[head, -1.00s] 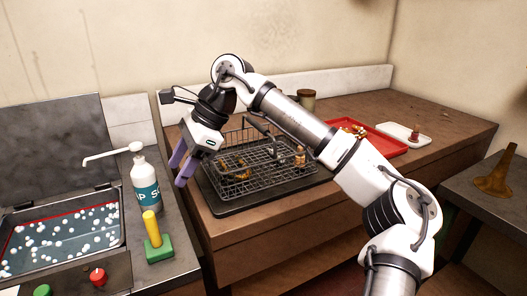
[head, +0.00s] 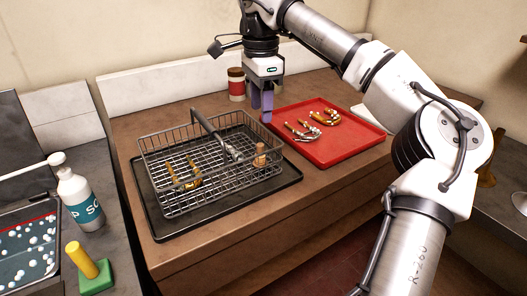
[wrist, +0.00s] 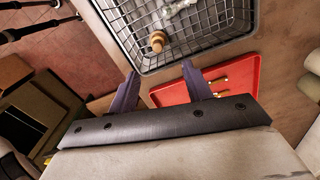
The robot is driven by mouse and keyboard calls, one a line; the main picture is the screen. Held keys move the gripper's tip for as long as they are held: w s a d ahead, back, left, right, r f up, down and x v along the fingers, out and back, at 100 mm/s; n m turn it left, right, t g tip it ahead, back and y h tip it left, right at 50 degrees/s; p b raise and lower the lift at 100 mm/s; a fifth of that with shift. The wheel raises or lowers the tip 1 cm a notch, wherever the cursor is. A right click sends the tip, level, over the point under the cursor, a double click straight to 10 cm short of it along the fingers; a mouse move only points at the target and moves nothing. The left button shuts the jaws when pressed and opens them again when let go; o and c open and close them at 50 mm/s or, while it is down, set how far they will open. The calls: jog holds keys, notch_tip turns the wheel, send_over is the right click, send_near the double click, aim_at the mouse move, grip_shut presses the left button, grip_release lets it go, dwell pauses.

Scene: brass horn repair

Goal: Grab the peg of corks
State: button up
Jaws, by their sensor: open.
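A tan, stacked peg of corks (head: 260,155) stands inside the wire basket (head: 160,150), near its right end. In the wrist view the peg (wrist: 157,41) is seen from above, close to the basket's wall. My gripper (head: 261,106) is open and empty, with its purple fingers pointing down. It hangs behind and above the peg, near the red tray's left edge. In the wrist view the open fingers (wrist: 158,78) are apart, with the basket rim beyond them.
The basket, holding brass parts (head: 182,177), stands on a black tray (head: 285,186). Its raised handle (head: 208,130) crosses the middle. A red tray (head: 340,148) with horn parts lies right, and a brown jar (head: 236,84) behind. A soap bottle (head: 80,198) stands left.

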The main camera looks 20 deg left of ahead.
aim_at(260, 144)
notch_tip(260, 144, down, 7)
jog(key=shift+s+r+p, duration=0.1)
jog(key=shift+p, duration=0.2)
jog(key=shift+s+f+p, duration=0.15)
jog(key=shift+f+p, duration=0.8)
jog(key=shift+f, duration=1.8)
jog(key=shift+c, duration=0.2)
grip_shut()
